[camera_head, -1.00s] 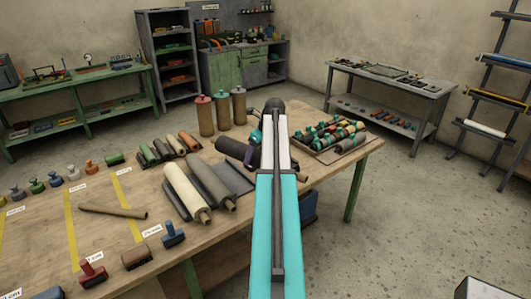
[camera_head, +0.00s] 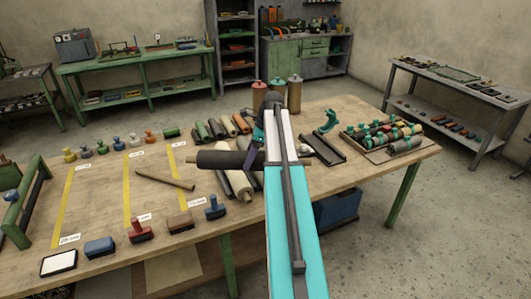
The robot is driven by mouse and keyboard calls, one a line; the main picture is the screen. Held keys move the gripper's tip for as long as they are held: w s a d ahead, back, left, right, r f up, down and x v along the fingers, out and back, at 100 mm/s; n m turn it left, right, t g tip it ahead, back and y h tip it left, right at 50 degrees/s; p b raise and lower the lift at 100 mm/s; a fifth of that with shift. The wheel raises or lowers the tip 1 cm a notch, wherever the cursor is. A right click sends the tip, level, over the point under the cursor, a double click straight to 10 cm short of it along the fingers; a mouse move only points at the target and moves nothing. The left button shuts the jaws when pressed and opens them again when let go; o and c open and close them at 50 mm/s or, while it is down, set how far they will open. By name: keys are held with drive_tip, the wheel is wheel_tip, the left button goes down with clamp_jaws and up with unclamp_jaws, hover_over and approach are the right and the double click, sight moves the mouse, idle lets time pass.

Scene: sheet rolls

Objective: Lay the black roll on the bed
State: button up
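The black roll (camera_head: 222,159) shows left of my arm, roughly level, with a thin end sticking out on its left. It appears raised above the table and passes in front of the cream and grey rolls. My gripper (camera_head: 254,160) is at the roll's right part and appears shut on it; my arm hides much of the grip.
Cream and grey rolls (camera_head: 236,183) lie under the black roll. A brown stick (camera_head: 165,179), yellow strips (camera_head: 127,190) and several stamp-like tools (camera_head: 140,230) lie to the left. A dark cradle (camera_head: 323,149) and a crowded tray (camera_head: 375,153) are right.

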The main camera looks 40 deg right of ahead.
drive_tip(key=w+a+n+g+y+b, duration=0.15)
drive_tip(key=a+n, duration=0.45)
drive_tip(key=a, duration=0.8)
drive_tip(key=w+a+n+g, duration=0.2)
drive_tip(key=a+n, duration=0.3)
drive_tip(key=a, duration=0.8)
drive_tip(key=s+a+f+n+g+b, duration=0.2)
drive_tip(key=a+f+n+b, duration=0.3)
drive_tip(key=a+f+b, duration=0.4)
drive_tip(key=shift+s+a+f+n+h+b, duration=0.3)
drive_tip(key=shift+a+f+n+h, duration=0.15)
drive_tip(key=shift+a, duration=1.85)
drive_tip(key=shift+s, duration=0.15)
